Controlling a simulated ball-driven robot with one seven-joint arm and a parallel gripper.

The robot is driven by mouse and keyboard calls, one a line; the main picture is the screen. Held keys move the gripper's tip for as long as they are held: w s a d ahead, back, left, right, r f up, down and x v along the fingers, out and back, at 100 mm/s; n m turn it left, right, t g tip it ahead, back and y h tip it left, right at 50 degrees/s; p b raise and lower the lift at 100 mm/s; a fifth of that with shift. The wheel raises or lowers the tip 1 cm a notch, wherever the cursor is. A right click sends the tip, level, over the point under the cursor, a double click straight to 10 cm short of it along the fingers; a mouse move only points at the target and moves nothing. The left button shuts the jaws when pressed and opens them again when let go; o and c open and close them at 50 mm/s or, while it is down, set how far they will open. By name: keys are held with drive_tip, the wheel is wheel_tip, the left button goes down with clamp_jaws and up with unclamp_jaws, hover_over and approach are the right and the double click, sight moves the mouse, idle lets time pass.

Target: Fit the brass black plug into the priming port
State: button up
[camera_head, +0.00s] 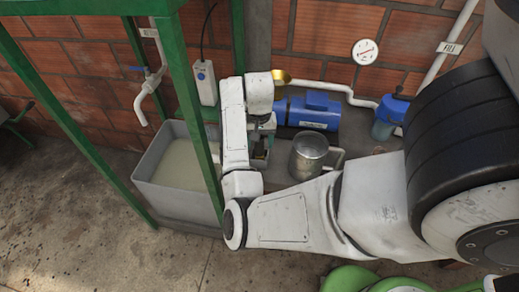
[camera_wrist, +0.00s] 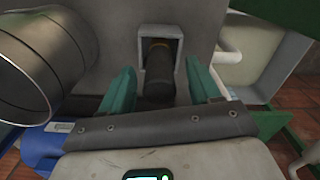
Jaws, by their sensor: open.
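A dark cylinder with a thin brass-coloured band, which looks like the brass black plug (camera_wrist: 158,72), sits at a square grey holder (camera_wrist: 145,33) in the wrist view. My gripper (camera_wrist: 160,78) is open, with one green finger on each side of the plug. Gaps show between the fingers and the plug. In the head view my gripper (camera_head: 261,146) points down beside the grey tank, and the plug is too small to make out there. A brass-coloured round fitting (camera_head: 282,77) stands beside the blue pump; I cannot tell whether it is the priming port.
The blue pump (camera_head: 313,112) and a metal can (camera_head: 309,156) stand right of my gripper. The can (camera_wrist: 28,65) is close by at left in the wrist view. A water-filled grey tank (camera_head: 172,203) and green frame posts (camera_head: 196,110) are at left. White pipes run along the brick wall.

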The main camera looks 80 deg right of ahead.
drive_tip(key=shift+f, duration=0.45)
clamp_jaws()
idle(0.3)
drive_tip(key=shift+r, duration=0.2)
